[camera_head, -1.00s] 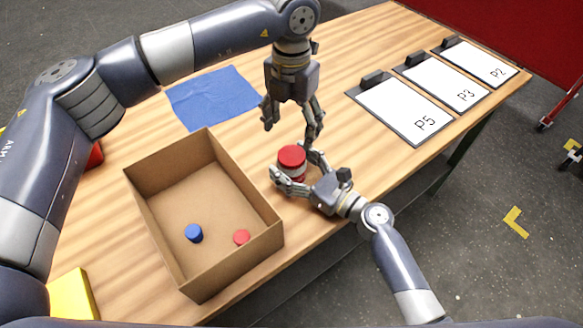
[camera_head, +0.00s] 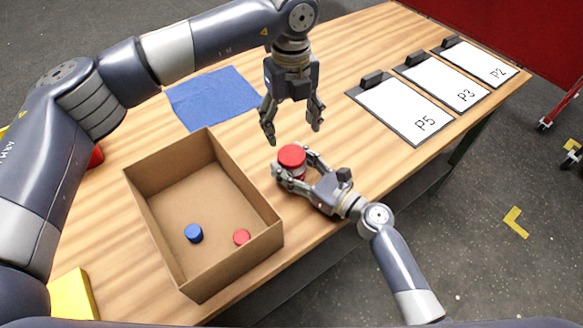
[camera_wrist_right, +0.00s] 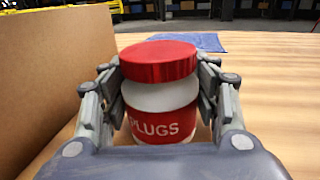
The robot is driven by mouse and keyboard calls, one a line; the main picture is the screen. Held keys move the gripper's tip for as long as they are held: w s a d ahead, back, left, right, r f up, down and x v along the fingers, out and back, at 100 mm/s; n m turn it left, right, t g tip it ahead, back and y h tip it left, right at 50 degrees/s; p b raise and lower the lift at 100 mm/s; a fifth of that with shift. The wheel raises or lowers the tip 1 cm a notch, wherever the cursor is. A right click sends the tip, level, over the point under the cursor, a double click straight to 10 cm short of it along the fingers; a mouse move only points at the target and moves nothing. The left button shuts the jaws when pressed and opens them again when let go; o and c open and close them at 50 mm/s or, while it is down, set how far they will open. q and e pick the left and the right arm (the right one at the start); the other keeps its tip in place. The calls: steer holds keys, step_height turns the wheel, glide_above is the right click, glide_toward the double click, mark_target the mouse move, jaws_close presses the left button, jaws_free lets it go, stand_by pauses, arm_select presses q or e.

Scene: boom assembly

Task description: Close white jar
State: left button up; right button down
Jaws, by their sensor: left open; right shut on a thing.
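The white jar (camera_wrist_right: 160,97) with a red "PLUGS" label stands upright on the table in the right wrist view. A red lid (camera_wrist_right: 158,61) sits on its top and looks slightly tilted there. In the head view the red lid (camera_head: 292,156) covers most of the jar. My right gripper (camera_head: 294,172) is shut on the jar, one finger on each side of it. My left gripper (camera_head: 292,136) is open and empty above the jar, fingers pointing down, apart from the lid.
An open cardboard box (camera_head: 160,240) stands left of the jar, with a blue cap (camera_head: 194,233) and a red cap (camera_head: 242,237) inside. A blue cloth (camera_head: 213,97) lies behind. Boards P5 (camera_head: 400,108), P3 (camera_head: 445,80) and P2 (camera_head: 480,62) lie at the right.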

mark_target(292, 154)
arm_select(q)
steer(key=n, duration=0.7)
steer(key=shift+f, duration=3.95)
steer(key=c, duration=1.1)
steer(key=m, duration=0.5)
steer(key=shift+m, duration=0.3)
steer(key=m, duration=1.7)
